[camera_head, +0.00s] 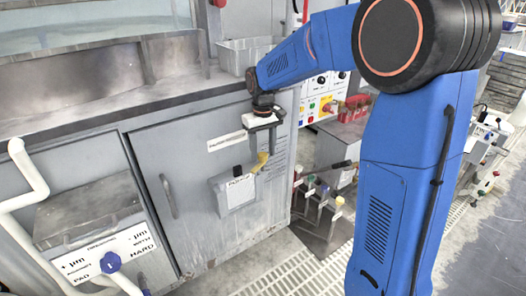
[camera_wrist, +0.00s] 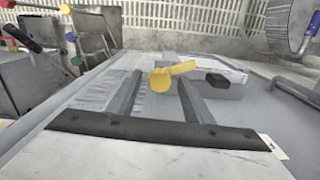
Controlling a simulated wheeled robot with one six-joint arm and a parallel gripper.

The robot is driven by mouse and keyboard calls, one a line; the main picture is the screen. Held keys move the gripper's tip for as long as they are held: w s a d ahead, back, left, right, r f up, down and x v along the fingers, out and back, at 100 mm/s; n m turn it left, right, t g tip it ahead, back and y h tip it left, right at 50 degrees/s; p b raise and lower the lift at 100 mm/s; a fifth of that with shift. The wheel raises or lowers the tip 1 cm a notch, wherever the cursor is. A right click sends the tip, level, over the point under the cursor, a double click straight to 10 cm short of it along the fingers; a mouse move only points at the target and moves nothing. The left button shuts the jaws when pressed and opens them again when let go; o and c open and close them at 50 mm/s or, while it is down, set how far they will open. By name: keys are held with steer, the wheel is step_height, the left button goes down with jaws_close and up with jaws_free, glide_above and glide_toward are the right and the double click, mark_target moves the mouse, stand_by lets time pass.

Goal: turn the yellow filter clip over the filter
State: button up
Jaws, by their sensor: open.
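The yellow filter clip (camera_head: 260,162) sits at the upper right corner of a grey box with a white label, which looks like the filter (camera_head: 236,192), on the front of the grey cabinet. My gripper (camera_head: 264,150) points down right at the clip, with its fingers spread. In the wrist view the clip (camera_wrist: 172,76) shows between and just beyond the two open fingertips, its round end to the left and its arm pointing right. I cannot tell whether a finger touches it. The filter box (camera_wrist: 225,72) with a black knob (camera_wrist: 217,81) lies to the right of the clip.
The cabinet door (camera_head: 185,150) has a vertical handle (camera_head: 168,196) left of the box. The worktop edge (camera_head: 120,108) runs above it. A control panel (camera_head: 322,95) and a red vise-like object (camera_head: 356,108) stand to the right. Several small coloured-topped posts (camera_head: 320,192) stand low at right.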

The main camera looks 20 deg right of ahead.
steer(key=c, duration=1.1)
steer(key=shift+m, duration=2.3)
steer(key=o, duration=1.1)
